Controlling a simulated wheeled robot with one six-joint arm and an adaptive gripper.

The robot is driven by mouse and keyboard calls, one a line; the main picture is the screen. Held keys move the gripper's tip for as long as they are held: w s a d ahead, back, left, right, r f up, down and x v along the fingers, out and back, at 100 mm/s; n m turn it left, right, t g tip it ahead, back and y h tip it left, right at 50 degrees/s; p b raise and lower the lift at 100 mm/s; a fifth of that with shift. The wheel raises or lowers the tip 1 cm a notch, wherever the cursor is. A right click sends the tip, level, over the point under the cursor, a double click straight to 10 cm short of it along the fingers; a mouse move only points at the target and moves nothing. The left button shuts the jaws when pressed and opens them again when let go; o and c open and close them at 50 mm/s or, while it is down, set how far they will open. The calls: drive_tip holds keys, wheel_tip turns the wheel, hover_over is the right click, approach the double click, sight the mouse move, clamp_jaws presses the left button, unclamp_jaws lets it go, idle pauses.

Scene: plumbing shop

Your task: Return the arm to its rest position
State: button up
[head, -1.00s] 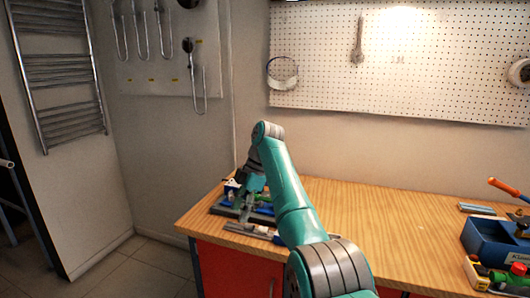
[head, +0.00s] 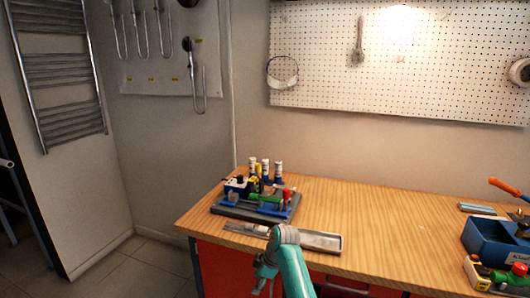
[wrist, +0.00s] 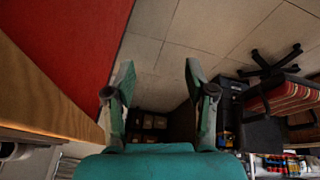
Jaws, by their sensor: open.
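My teal arm shows at the bottom middle of the head view, folded low in front of the workbench (head: 390,215). My gripper (head: 262,283) hangs at the bench's front edge, partly cut off by my own arm. In the wrist view my gripper (wrist: 158,85) has its two fingers wide apart with nothing between them. Behind the fingers are floor tiles and a dark shelf or box with several compartments, too dim to make out.
A grey board (head: 240,212) with fittings and several small bottles stands on the bench's left end. A metal tray (head: 322,241) lies near the front edge. A blue toolbox (head: 490,240) is at right. A red panel (wrist: 60,45) and a striped chair (wrist: 290,95) show in the wrist view.

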drive_tip(key=s+d+f+m+t, duration=0.2)
drive_tip(key=s+d+f+m, duration=0.15)
drive_tip(key=s+f, duration=0.45)
drive_tip(key=s+d+f+m+t, duration=0.2)
drive_tip(key=s+d+f, duration=0.25)
drive_tip(key=f, duration=0.75)
drive_tip(key=s+d+f+m+t+h, duration=0.1)
drive_tip(key=s+d+f+m, duration=0.15)
drive_tip(key=s, duration=0.65)
drive_tip(key=s+d+f+m+t+h, duration=0.15)
drive_tip(key=s+d, duration=0.25)
drive_tip(key=s, duration=0.6)
drive_tip(key=s+d+r+m+t, duration=0.2)
drive_tip(key=s+r, duration=0.2)
drive_tip(key=s, duration=0.5)
drive_tip(key=s+d+r+m+t, duration=0.1)
drive_tip(key=s+d+r+m, duration=0.2)
drive_tip(key=s, duration=0.7)
drive_tip(key=s+r+m+t, duration=0.1)
drive_tip(key=s+r, duration=0.3)
drive_tip(key=r, duration=0.3)
drive_tip(key=s+d+r+m+t+h, duration=0.1)
drive_tip(key=s+r, duration=0.4)
drive_tip(key=r, duration=0.3)
drive_tip(key=s+r+m+t, duration=0.1)
drive_tip(key=s+r, duration=0.4)
drive_tip(key=r, duration=0.3)
drive_tip(key=shift+d+r+t+h, duration=0.2)
drive_tip(key=shift+r+t+h, duration=0.05)
drive_tip(key=shift+t+h, duration=0.1)
